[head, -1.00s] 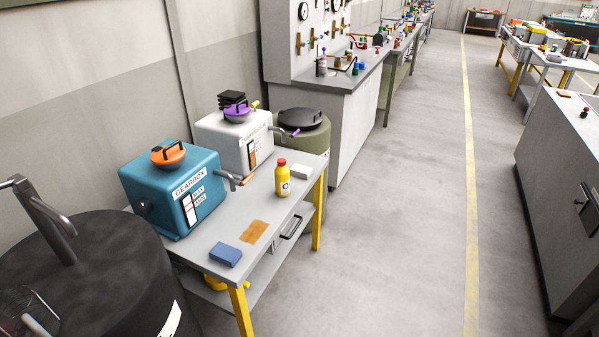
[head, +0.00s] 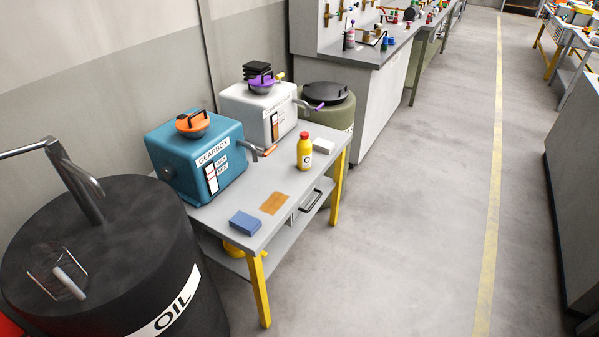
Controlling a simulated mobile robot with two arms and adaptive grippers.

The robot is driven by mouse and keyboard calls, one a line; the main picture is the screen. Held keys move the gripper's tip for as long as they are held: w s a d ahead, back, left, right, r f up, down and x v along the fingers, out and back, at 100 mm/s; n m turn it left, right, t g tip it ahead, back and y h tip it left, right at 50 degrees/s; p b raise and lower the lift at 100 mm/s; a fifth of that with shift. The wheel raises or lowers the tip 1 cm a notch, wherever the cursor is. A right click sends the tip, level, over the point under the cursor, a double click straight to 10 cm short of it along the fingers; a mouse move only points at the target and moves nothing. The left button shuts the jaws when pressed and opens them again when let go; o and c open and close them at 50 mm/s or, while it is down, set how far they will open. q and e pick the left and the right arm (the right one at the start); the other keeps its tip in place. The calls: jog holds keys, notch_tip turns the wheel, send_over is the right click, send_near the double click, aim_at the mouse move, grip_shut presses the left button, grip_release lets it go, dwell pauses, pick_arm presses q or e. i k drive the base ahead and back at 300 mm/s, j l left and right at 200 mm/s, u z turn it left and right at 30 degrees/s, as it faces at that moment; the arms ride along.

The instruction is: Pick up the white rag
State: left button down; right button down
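In the head view a small white block-like folded thing (head: 323,146), which looks like the white rag, lies at the far right end of the grey table (head: 262,186). It is just behind and to the right of a yellow bottle with a red cap (head: 304,152), which covers part of the view near it. A blue folded cloth (head: 245,222) and a flat orange-brown piece (head: 274,203) lie nearer on the same table. Neither of my grippers is in view.
A teal gearbox (head: 197,160) and a white box unit (head: 258,112) stand along the table's wall side. A black oil drum (head: 110,262) is at the near left. A green drum (head: 331,112) stands behind the table. The floor aisle (head: 420,210) to the right is clear.

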aim_at(324, 146)
jog(key=i+l+u, duration=0.5)
jog(key=i+l, duration=0.75)
jog(key=l, duration=0.15)
